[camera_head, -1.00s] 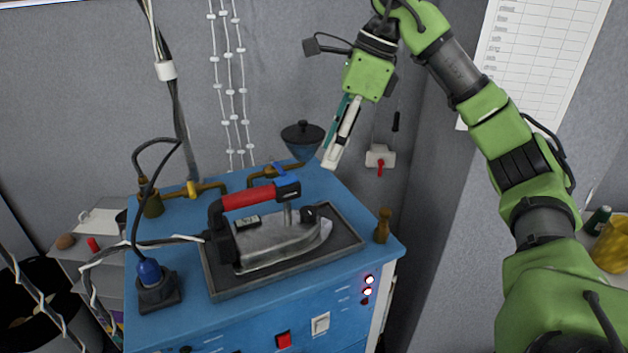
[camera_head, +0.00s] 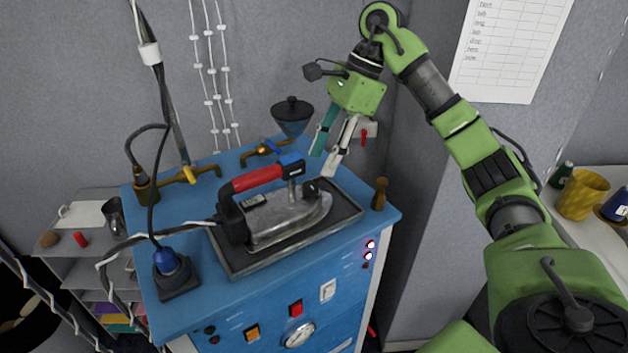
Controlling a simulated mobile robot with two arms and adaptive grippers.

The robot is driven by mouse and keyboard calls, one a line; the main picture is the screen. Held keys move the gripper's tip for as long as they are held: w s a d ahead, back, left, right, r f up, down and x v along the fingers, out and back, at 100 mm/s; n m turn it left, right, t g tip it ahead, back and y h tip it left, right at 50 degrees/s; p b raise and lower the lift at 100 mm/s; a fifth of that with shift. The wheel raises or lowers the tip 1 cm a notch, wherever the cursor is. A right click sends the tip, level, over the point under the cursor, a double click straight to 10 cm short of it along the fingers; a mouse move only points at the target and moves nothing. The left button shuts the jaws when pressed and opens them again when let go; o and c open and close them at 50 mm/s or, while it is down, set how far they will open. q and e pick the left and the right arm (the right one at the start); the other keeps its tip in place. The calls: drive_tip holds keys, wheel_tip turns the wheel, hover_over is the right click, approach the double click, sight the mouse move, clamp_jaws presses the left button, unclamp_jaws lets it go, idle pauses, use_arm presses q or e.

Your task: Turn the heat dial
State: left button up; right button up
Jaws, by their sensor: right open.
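A steam iron (camera_head: 285,222) with a red handle (camera_head: 257,179) lies on a dark tray (camera_head: 345,215) on top of the blue cabinet. A small dark knob (camera_head: 311,189), which looks like the heat dial, stands on the iron's upper side near its right end. My right gripper (camera_head: 325,160) points down above and behind that knob, apart from it. Its teal and white fingers are spread with nothing between them. My left gripper is not in view.
A brown wooden peg (camera_head: 379,193) stands right of the tray. A dark-lidded funnel (camera_head: 291,115) and brass taps (camera_head: 190,174) are at the back. A blue plug (camera_head: 167,262) with a cord sits at the left.

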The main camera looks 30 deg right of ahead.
sight(312, 185)
drive_tip(key=shift+p+x, duration=0.4)
drive_tip(key=shift+x, duration=2.65)
drive_tip(key=c, duration=1.1)
